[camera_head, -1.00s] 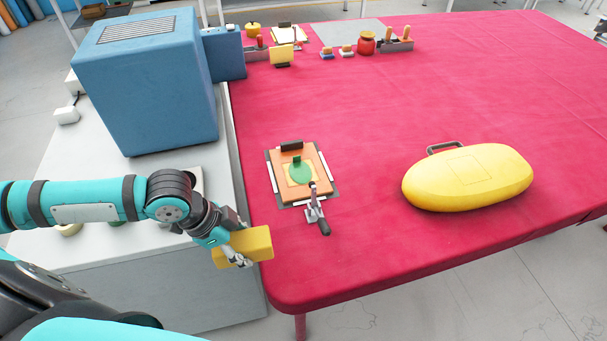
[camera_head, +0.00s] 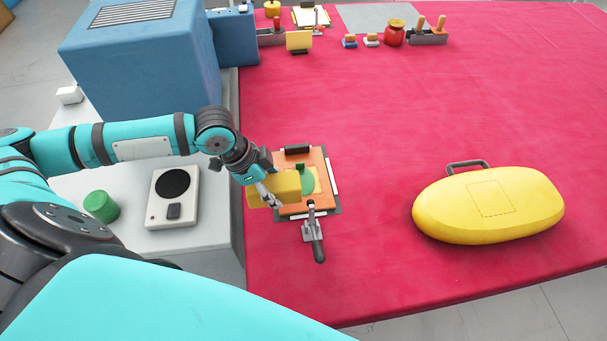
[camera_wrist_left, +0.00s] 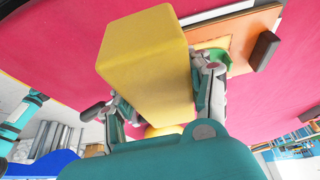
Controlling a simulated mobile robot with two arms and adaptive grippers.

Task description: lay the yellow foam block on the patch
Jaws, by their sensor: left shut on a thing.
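My left gripper (camera_head: 271,194) is shut on the yellow foam block (camera_head: 286,187) and holds it over the left part of an orange board. The block also fills the middle of the left wrist view (camera_wrist_left: 148,62), between the two fingers. The green patch (camera_head: 308,181) lies on a yellow square on the orange board (camera_head: 291,160), just right of the block, partly hidden by it. A small dark green tab stands on the patch. In the left wrist view the patch (camera_wrist_left: 217,57) shows behind the right finger. My right gripper is not in view.
A toggle clamp (camera_head: 312,232) with a black handle stands at the board's front edge. A dark bar (camera_head: 297,149) sits at its back edge. A blue box (camera_head: 140,60) stands at the left. The red table between is clear.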

